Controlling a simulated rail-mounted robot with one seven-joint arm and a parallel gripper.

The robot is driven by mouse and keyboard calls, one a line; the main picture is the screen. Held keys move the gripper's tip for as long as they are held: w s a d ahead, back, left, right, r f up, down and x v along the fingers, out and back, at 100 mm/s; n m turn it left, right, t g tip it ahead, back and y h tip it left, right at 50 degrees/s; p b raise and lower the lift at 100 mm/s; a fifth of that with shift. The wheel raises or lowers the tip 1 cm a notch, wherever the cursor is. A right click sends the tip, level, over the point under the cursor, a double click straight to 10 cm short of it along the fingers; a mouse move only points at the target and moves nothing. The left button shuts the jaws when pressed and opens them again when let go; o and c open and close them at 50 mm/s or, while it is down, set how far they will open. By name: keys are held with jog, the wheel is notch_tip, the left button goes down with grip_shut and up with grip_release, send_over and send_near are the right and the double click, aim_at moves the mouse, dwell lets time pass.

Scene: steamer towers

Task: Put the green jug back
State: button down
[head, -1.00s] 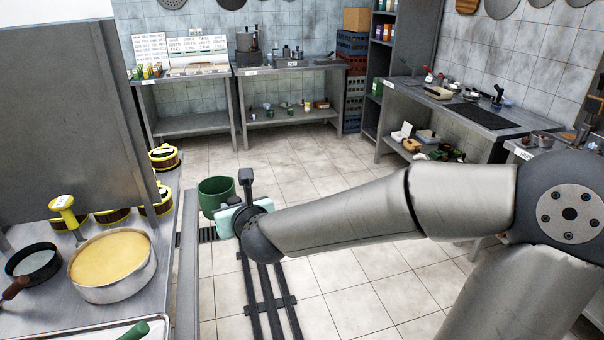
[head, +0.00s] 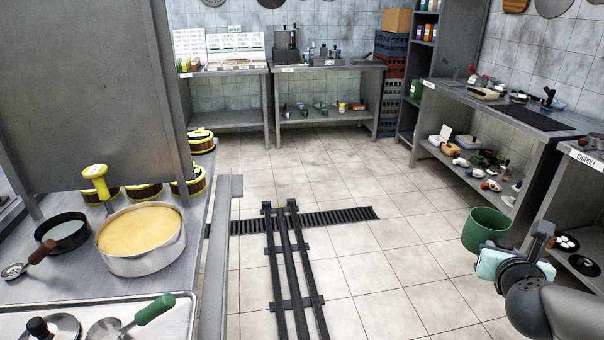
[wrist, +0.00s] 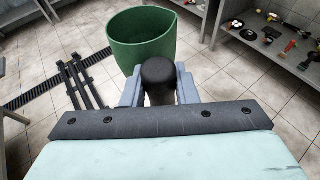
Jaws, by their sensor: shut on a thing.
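The green jug (head: 486,229) is a deep, open-topped vessel at the right of the head view, held above the floor in front of the right-hand counters. It also shows in the wrist view (wrist: 141,38), beyond the fingers, with its rim up and only slightly tilted. My gripper (wrist: 158,88) is shut on the jug's dark handle, whose rounded end shows between the fingers. In the head view my gripper (head: 508,250) is just right of the jug. The jug's inside bottom is hidden.
A counter with a loaded lower shelf (head: 470,170) stands behind the jug, and one labelled griddle (head: 585,158) is at the far right. Two back tables (head: 325,68) line the wall. A near left counter (head: 205,245) holds pans. Open tiled floor with dark rails (head: 290,265) lies between.

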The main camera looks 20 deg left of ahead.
notch_tip(320, 180, up, 6)
jog(key=s+p, duration=0.1)
jog(key=a+f, duration=0.1)
jog(key=a, duration=0.1)
jog(key=a+f, duration=0.1)
jog(key=f, duration=0.1)
jog(key=shift+w+a, duration=0.1)
jog(key=shift+a, duration=0.25)
notch_tip(320, 180, down, 8)
jog(key=w+a, duration=0.1)
jog(key=shift+w, duration=0.2)
